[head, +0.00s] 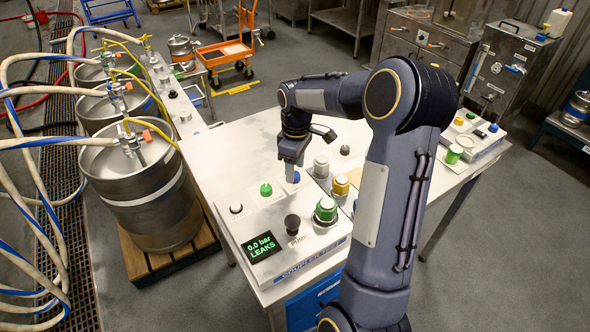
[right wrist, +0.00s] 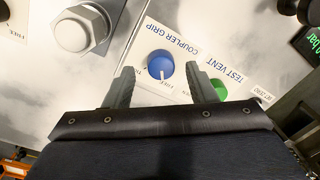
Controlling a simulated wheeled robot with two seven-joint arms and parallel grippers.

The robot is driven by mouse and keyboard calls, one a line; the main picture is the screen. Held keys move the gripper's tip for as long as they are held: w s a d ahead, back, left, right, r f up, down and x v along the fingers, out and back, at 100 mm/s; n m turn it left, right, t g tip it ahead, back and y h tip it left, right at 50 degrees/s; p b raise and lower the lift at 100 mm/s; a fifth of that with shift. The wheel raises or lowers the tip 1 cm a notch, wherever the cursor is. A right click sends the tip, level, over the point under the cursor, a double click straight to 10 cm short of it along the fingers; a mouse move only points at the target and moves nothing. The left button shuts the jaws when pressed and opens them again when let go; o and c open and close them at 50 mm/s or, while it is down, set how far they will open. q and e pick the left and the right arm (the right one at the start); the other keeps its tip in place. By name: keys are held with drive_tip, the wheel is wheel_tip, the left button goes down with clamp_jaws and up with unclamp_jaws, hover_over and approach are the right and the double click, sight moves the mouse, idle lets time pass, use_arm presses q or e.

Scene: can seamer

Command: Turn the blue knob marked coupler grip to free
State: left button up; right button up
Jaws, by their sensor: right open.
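The blue knob (head: 295,177) marked coupler grip sits on the test panel, mostly covered by my gripper in the head view. In the right wrist view the blue knob (right wrist: 160,64) shows round, with a short pale mark on its lower edge. Its COUPLER GRIP label reads upside down above it, and smaller lettering, partly hidden, lies below. My right gripper (head: 291,168) points down over the knob. Its two fingers (right wrist: 162,78) are apart, one on each side of the knob; I cannot tell whether they touch it. My left gripper is not in view.
A green knob (right wrist: 219,89) marked test vent sits close to the right finger. A large hex fitting (right wrist: 82,27) stands at the upper left.

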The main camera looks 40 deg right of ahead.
sight(296, 174)
wheel_tip(296, 174, up, 6)
drive_tip(key=shift+d+r, duration=0.15)
idle(0.3)
drive_tip(key=shift+s+r, duration=0.1)
drive_tip(key=shift+r, duration=0.15)
drive_tip(key=s+a+r+m+t+y, duration=0.1)
drive_tip(key=s+a+r+m+t, duration=0.3)
drive_tip(key=s+a, duration=0.7)
drive_tip(key=s+a+f+m+t+y, duration=0.1)
drive_tip(key=s+a+f+m+y, duration=0.1)
drive_tip(key=s+a, duration=0.5)
drive_tip(key=s+m, duration=0.1)
drive_tip(key=s, duration=0.3)
drive_tip(key=shift+a+f+t, duration=0.2)
drive_tip(key=shift+f+t, duration=0.2)
